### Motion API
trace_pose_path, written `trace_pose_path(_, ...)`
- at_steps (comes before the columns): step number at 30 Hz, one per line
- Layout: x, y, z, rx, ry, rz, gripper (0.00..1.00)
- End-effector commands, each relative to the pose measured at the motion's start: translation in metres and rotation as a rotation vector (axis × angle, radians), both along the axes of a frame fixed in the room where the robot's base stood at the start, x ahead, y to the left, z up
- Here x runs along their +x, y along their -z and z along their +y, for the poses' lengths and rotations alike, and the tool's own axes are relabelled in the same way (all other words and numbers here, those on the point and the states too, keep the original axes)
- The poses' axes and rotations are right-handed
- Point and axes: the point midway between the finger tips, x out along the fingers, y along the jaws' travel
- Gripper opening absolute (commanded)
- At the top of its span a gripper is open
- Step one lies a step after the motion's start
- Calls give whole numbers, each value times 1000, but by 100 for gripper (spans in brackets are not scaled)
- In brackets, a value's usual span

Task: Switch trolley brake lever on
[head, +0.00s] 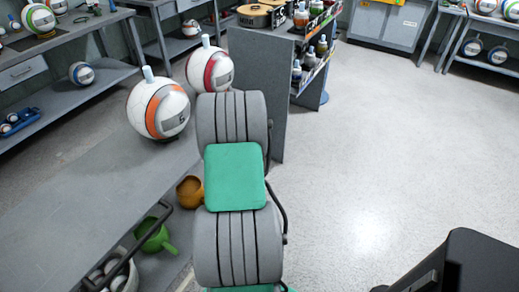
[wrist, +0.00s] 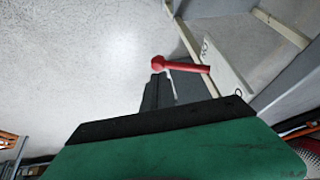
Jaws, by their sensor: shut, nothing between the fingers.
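The red brake lever (wrist: 181,66) shows in the wrist view, just above the middle. It has a round red knob at its left end, and its right end meets a pale plate (wrist: 228,72) with small dark marks. My gripper (wrist: 156,82) shows there as dark fingers, shut and empty. Its tips appear just below the knob and shaft; I cannot tell whether they touch. In the head view my own arm covers the centre, and the lever and gripper are hidden. A grey bench or trolley top (head: 90,205) with a black handle (head: 165,222) is left of my arm.
Two balls, one orange-banded (head: 158,108) and one red-banded (head: 209,70), stand near the grey top. A green vessel (head: 155,236) and an orange pot (head: 189,191) sit lower down. A grey shelf rack (head: 262,90) stands behind. Open floor (head: 390,150) lies to the right.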

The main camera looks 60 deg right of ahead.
Motion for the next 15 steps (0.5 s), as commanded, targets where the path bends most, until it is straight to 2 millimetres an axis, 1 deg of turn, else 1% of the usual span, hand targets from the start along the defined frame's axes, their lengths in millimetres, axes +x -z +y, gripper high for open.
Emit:
trace_pose_path(1,-8,-11,5,-3,3,-2,0)
trace_pose_path(7,-33,-46,26,-3,4,-2,0)
trace_pose_path(12,-47,-64,38,-2,3,-2,0)
trace_pose_path(15,-50,-68,41,0,3,0,0)
